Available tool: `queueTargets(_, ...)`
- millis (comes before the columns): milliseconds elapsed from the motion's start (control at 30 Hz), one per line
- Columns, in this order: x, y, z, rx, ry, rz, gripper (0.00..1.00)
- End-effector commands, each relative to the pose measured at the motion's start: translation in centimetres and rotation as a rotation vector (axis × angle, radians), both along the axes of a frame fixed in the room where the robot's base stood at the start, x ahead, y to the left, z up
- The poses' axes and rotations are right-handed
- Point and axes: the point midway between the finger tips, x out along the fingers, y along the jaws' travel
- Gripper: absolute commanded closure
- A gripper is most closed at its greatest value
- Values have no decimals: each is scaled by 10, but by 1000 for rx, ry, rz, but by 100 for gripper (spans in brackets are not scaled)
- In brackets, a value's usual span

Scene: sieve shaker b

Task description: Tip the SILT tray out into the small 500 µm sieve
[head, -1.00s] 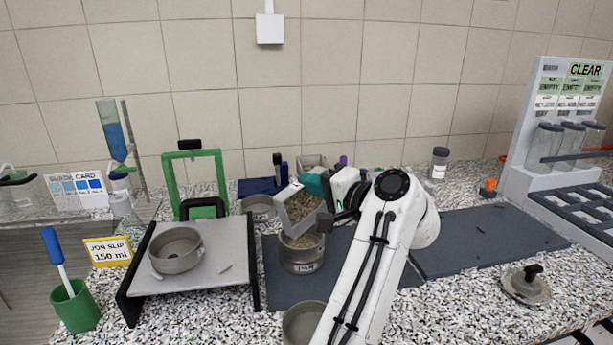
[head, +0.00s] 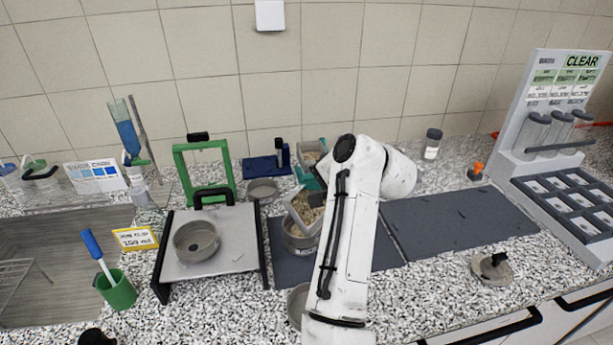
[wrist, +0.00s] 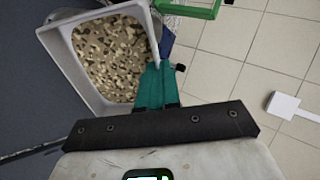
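My gripper (wrist: 153,84) has teal fingers shut on the rim of a pale grey tray (wrist: 76,70) holding tan and brown grains (wrist: 112,52). In the head view the held tray (head: 296,214) is tilted above a metal sieve (head: 295,244) on the dark mat, partly hidden by the tray and my arm. The fingers (head: 304,179) show at the tray's far side. Other round metal sieves or pans stand on the shaker plate (head: 195,241), behind the mat (head: 262,191) and at the front (head: 297,306). I cannot read a SILT or 500 µm label.
A green clamp frame (head: 177,176) stands behind the shaker plate (head: 232,257). A second tray (head: 312,146) is at the back. The right dark mat (head: 450,222) is clear. A lid with a black knob (head: 494,268) and a tube rack (head: 545,150) are at the right.

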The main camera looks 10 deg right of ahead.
Motion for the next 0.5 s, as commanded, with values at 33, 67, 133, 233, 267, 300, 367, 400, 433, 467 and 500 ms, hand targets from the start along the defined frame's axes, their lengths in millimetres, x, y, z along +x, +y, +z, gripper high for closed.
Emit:
queueTargets(33,0,0,9,-14,23,1,100)
queueTargets(67,0,0,10,-24,36,0,100)
queueTargets(133,0,0,10,-43,68,1,100)
queueTargets(233,1,0,14,-91,146,2,100)
queueTargets(267,0,0,15,-108,169,2,100)
queueTargets(300,2,0,10,-138,219,2,100)
queueTargets(367,2,0,11,-186,294,1,100)
queueTargets(400,1,0,12,-212,337,3,100)
queueTargets(433,1,-1,14,-232,370,0,100)
queueTargets(467,1,0,13,-249,398,2,100)
queueTargets(500,1,0,15,-272,434,2,100)
